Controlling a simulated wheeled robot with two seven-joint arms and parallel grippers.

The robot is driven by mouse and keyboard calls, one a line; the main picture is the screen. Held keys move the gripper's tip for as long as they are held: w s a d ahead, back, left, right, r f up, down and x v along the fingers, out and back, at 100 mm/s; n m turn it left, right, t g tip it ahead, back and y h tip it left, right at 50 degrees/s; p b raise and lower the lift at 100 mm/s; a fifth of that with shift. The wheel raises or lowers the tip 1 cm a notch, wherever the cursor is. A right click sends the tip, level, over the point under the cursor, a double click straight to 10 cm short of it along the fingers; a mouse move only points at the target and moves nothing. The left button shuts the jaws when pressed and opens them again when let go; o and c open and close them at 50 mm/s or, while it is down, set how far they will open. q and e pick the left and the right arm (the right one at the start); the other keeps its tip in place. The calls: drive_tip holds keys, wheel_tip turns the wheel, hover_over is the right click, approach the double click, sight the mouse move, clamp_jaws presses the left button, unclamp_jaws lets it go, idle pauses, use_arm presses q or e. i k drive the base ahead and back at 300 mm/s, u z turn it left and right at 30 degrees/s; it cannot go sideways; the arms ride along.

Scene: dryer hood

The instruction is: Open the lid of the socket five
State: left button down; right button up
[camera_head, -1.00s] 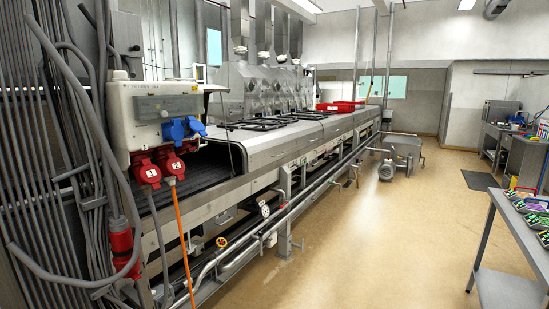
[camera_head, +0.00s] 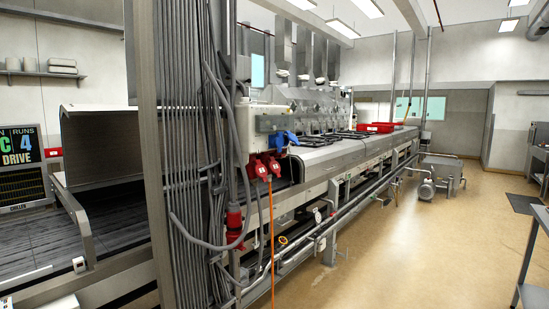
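A pale socket box (camera_head: 257,119) is fixed beside a bundle of grey cables near the middle of the head view. Blue socket lids (camera_head: 283,138) stick out at its lower right and look shut. Two red sockets (camera_head: 263,167) hang under the box, and an orange cable runs down from one of them. The numbers on the sockets are too small to read now, so I cannot tell which one is socket five. Neither of my grippers is in view.
A long steel machine line (camera_head: 345,155) runs back to the right of the box. Grey cables (camera_head: 190,150) and a post stand left of it. A conveyor (camera_head: 30,250) and a screen (camera_head: 22,165) are at far left.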

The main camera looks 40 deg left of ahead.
sight(292, 137)
drive_tip(key=u, duration=1.15)
drive_tip(key=i, duration=1.65)
drive_tip(key=z, duration=0.9)
drive_tip(key=i, duration=0.35)
drive_tip(key=z, duration=0.3)
